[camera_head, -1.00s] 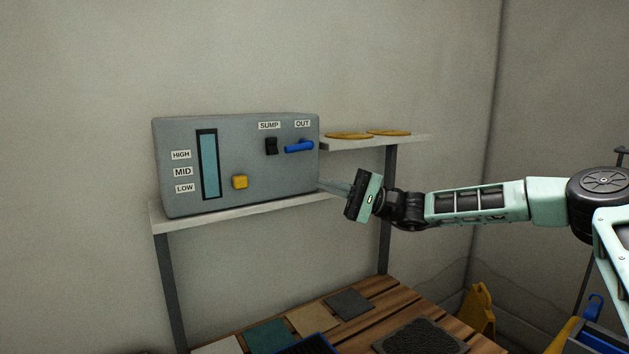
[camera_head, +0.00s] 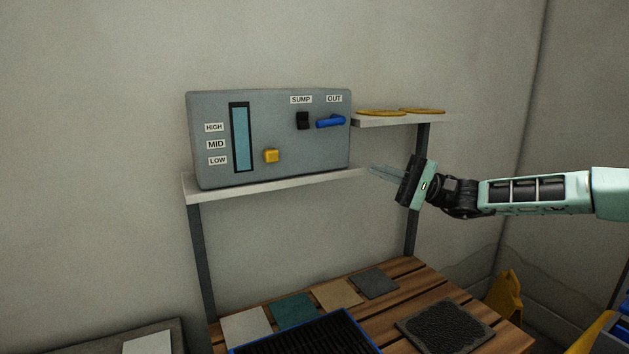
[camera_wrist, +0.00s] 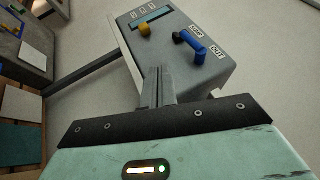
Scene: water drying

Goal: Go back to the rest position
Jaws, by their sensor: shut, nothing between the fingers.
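My gripper (camera_head: 371,169) is shut and empty. It is in the air at the right end of the grey control box's shelf, with its fingers pointing left. In the wrist view the closed fingers (camera_wrist: 158,86) point toward the control box (camera_wrist: 178,38). The control box (camera_head: 290,145) has a blue gauge, a yellow button (camera_head: 271,156), a black SUMP switch (camera_head: 303,120) and a blue OUT lever (camera_head: 331,121). The lever lies roughly level. No contact between fingers and box shows.
A metal shelf (camera_head: 210,193) holds the box, and a higher shelf (camera_head: 385,121) carries round tan discs. Below, a wooden slatted bench (camera_head: 407,284) holds several flat tiles, a dark textured mat (camera_head: 445,327) and a blue-edged tray (camera_head: 369,345). A yellow stand (camera_head: 507,298) is at the right.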

